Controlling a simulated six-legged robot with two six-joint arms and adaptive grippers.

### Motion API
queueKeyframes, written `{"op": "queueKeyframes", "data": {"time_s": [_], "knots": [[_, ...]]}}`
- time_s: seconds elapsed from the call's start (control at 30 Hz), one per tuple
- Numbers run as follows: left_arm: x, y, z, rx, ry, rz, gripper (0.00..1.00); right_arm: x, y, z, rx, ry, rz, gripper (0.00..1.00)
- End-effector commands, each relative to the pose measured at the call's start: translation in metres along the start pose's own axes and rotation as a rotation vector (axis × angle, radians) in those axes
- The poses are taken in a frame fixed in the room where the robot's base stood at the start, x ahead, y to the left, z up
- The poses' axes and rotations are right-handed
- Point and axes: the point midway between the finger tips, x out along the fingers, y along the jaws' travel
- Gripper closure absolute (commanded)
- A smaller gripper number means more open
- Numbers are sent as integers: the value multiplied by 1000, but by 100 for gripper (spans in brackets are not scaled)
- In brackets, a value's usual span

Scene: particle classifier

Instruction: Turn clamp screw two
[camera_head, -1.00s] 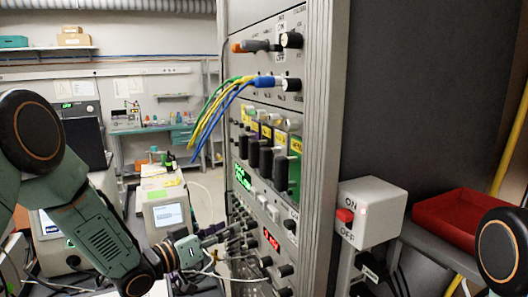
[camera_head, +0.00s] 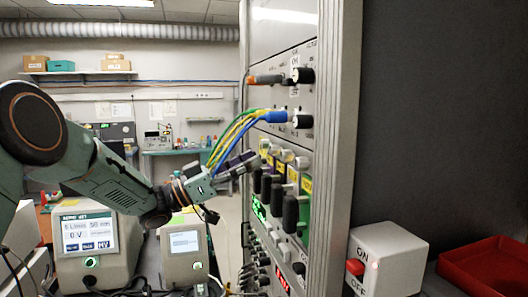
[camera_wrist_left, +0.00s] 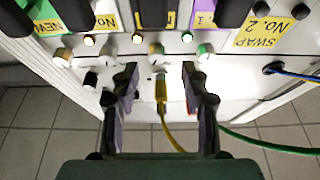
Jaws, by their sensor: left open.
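A row of pale round knobs, likely the clamp screws (camera_head: 287,156), sits above black handles on the rack panel; no label shows which is screw two. In the left wrist view, several of these knobs (camera_wrist_left: 205,52) line the panel below yellow labels. My left gripper (camera_head: 238,166) is at the panel's left edge in the head view. In the wrist view its two dark fingers (camera_wrist_left: 160,90) are open and apart, either side of a yellow cable plug (camera_wrist_left: 161,88), with a pale knob just beyond. Contact cannot be told. My right gripper is not in view.
Yellow, green and blue cables (camera_head: 228,138) leave the rack (camera_head: 345,150) and hang close to my left gripper. A yellow label reads SWAP No. 2 (camera_wrist_left: 262,34). A white ON/OFF switch box (camera_head: 395,260) and a red tray (camera_head: 490,268) stand at the right.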

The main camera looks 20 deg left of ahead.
Motion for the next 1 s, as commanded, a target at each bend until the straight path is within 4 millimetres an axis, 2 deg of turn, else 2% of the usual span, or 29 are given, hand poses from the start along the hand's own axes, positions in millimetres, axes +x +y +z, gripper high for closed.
{"op": "queueKeyframes", "data": {"time_s": [0.1,0.23,0.63,1.0], "knots": [[20,1,-1,1,-3,3,54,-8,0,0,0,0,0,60],[34,1,0,0,-3,3,54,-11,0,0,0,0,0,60],[43,1,2,-1,0,0,55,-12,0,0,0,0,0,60],[43,1,2,-1,-1,2,86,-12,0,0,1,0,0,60]]}}
